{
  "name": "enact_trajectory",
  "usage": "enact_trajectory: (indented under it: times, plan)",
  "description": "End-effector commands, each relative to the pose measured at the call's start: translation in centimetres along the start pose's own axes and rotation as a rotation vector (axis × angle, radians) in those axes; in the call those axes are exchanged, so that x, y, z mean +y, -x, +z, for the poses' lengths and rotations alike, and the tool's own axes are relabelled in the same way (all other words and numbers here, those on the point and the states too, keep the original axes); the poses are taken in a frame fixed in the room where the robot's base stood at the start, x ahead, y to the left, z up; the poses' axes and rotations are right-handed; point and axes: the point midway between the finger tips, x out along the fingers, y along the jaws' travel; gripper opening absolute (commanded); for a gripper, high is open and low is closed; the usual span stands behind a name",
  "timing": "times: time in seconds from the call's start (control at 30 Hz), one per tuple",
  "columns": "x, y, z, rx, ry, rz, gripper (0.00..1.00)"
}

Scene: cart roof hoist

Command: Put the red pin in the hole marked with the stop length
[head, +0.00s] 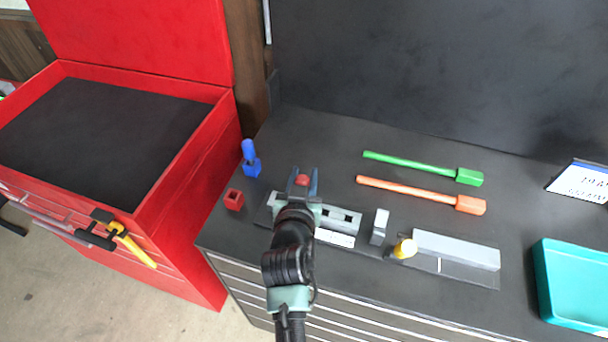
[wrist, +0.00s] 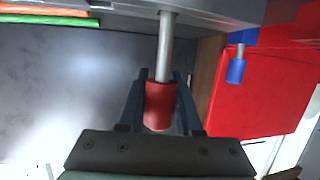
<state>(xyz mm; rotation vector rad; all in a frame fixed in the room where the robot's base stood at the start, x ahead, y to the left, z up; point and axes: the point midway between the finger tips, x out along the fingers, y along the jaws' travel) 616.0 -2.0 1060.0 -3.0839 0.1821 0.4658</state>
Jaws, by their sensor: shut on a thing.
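My gripper (head: 302,182) is shut on the red pin, whose red handle (wrist: 160,104) sits between the two fingers in the wrist view. Its silver shaft (wrist: 165,45) points away from the fingers toward a grey surface; whether its tip is in a hole cannot be told. In the head view the red top (head: 301,180) shows between the fingers, over the left part of a grey block with dark square holes (head: 338,215). My wrist hides part of this block. A white label (head: 335,238) lies in front of it. A sign (head: 583,182) stands at the right, its text too small to read surely.
An empty-looking red socket (head: 233,200) and a blue pin (head: 249,153) in a blue base stand left. Green (head: 415,166) and orange (head: 410,192) rods lie behind. A grey bar (head: 455,249), a yellow knob (head: 405,248) and a teal tray (head: 575,280) are right.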

Motion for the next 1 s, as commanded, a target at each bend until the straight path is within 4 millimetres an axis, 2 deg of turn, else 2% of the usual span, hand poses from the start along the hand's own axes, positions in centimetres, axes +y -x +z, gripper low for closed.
enact_trajectory:
  times: [1.0]
  plan:
    - [0.0, -0.7, 2.3, 0.000, 0.000, 0.000, 0.00]
